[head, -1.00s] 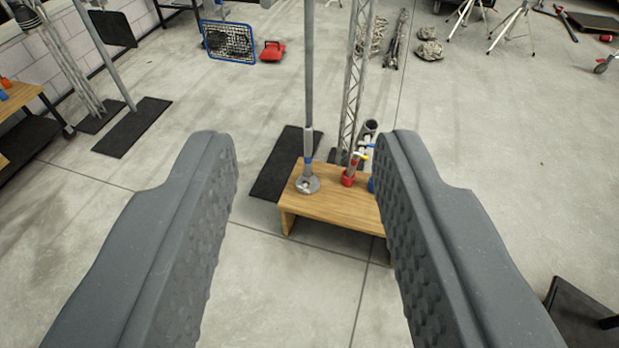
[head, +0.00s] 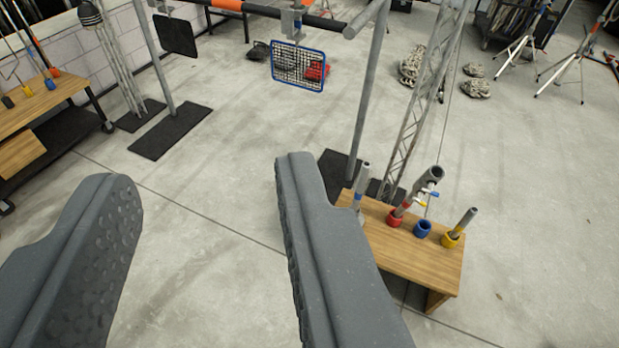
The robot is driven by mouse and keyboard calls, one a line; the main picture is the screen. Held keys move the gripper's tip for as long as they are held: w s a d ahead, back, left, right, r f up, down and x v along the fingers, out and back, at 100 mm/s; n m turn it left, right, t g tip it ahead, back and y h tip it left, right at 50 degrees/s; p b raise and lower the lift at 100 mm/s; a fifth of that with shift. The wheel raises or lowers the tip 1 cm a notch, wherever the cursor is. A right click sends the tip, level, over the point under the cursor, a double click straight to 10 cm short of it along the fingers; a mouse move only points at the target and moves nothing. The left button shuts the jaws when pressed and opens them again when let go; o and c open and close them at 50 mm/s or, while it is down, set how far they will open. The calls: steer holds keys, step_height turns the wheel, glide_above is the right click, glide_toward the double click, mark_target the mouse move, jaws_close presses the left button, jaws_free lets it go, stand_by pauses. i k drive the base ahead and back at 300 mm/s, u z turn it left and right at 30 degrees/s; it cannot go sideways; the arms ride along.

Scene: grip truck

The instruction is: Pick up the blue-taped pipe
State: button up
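A short grey pipe (head: 362,188) with a narrow band of what looks like blue tape low on it stands at the left end of a low wooden table (head: 425,262). The pipe and table lie to the right of the right finger in the picture, outside the gap, and farther away.
A lattice truss (head: 420,110) stands behind. A workbench (head: 45,100) is at left. Mid-floor is clear.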

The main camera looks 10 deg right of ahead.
mark_target(365, 172)
steer(key=u, duration=0.3)
steer(key=i, duration=1.2)
steer(key=z, duration=0.45)
steer(key=i, duration=0.65)
steer(key=z, duration=0.5)
